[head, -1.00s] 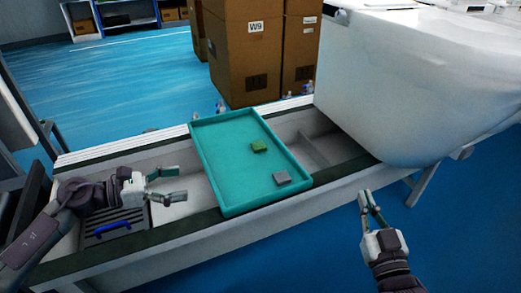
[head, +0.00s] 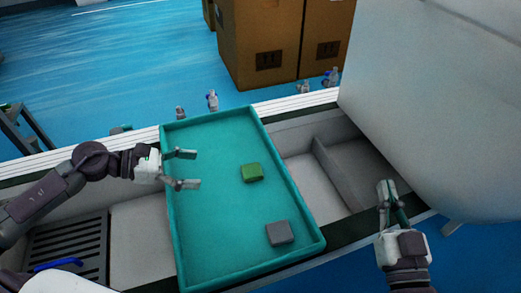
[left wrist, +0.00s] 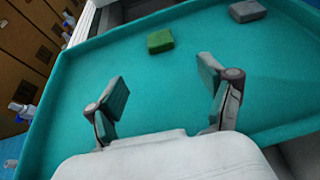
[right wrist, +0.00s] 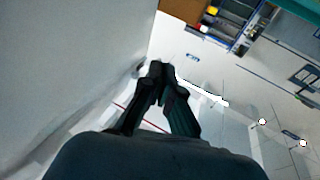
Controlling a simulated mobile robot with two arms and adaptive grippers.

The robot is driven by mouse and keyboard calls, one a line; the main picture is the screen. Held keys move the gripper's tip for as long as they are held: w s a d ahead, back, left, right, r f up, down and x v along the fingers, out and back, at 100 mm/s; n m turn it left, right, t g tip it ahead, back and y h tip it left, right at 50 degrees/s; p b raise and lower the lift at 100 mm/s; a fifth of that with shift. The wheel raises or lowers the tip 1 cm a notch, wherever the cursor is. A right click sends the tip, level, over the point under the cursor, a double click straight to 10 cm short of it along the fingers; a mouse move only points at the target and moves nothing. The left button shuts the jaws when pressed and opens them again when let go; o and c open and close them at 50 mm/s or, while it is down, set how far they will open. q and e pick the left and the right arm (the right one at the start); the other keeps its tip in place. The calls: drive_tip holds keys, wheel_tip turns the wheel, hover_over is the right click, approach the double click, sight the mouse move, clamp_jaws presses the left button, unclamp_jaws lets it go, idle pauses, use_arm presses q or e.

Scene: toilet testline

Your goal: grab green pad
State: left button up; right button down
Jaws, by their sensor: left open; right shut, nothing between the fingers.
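The green pad (head: 251,172) lies flat in the teal tray (head: 215,240), right of the tray's middle. It also shows in the left wrist view (left wrist: 160,41), beyond the fingertips. My left gripper (head: 184,169) is open and empty over the tray's left part, to the left of the pad and apart from it. Its two fingers show spread in the left wrist view (left wrist: 166,80). My right gripper (head: 387,188) is shut and empty, right of the tray near the large white body. A grey pad (head: 279,232) lies in the tray, nearer the front edge.
The tray rests across a grey trough with dividers (head: 330,170). A large white rounded body (head: 440,100) stands at the right. Cardboard boxes (head: 270,40) stand behind, with small bottles (head: 212,100) near the far rail. A dark grate (head: 70,250) lies at the left.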

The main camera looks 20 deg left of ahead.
use_arm(q)
drive_tip(key=shift+w+d, duration=0.15)
drive_tip(key=shift+w, duration=0.15)
drive_tip(key=b, duration=0.1)
approach(251, 170)
drive_tip(key=x, duration=0.3)
drive_tip(key=shift+f, duration=0.25)
drive_tip(key=b+x, duration=0.1)
drive_tip(key=x, duration=0.3)
drive_tip(key=shift+d+r, duration=0.1)
drive_tip(key=shift+d, duration=0.2)
drive_tip(key=shift+w+d, duration=0.25)
drive_tip(key=shift+d, duration=0.1)
drive_tip(key=c, duration=0.8)
use_arm(e)
drive_tip(key=s+r+t+y, duration=0.1)
drive_tip(key=s+r+t, duration=0.2)
drive_tip(key=r+t, duration=0.2)
wheel_tip(251, 170, up, 2)
drive_tip(key=shift+a+r+y, duration=0.15)
drive_tip(key=shift+r+y, duration=0.1)
drive_tip(key=shift+y, duration=0.15)
